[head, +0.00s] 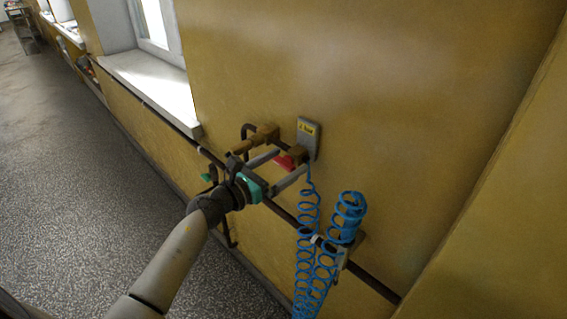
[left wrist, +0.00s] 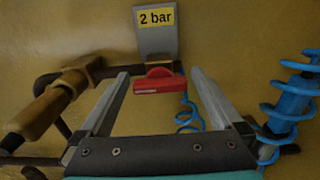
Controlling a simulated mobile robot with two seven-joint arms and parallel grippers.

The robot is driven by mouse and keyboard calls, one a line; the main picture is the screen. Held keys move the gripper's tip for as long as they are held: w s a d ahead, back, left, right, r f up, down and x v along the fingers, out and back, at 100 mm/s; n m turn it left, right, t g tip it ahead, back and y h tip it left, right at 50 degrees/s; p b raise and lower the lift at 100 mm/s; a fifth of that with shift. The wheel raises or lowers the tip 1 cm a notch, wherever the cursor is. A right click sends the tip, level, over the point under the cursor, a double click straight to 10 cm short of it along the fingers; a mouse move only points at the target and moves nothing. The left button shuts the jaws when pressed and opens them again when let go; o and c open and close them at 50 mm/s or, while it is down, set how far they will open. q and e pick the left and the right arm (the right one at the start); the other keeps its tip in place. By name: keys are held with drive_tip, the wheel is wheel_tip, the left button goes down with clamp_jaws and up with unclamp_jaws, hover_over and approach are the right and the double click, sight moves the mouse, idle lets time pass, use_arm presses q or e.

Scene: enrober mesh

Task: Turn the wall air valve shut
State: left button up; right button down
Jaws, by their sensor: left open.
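The wall air valve has a red handle (head: 284,162) on brass pipework (head: 263,135), under a grey plate with a yellow "2 bar" label (head: 308,129). In the left wrist view the red handle (left wrist: 160,84) lies crosswise, just beyond and between the fingertips. My left gripper (head: 291,161) is open, one finger on each side of the handle. In the left wrist view its two fingers (left wrist: 158,73) are apart with nothing held between them. I cannot tell whether either finger touches the handle. My right gripper is not in view.
A coiled blue air hose (head: 348,215) hangs right of the valve, beside a dark pipe (head: 371,282) along the wall. A white windowsill (head: 155,88) juts out at upper left. The speckled floor (head: 70,190) at left is clear.

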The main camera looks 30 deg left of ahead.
use_arm(q)
drive_tip(key=c, duration=1.3)
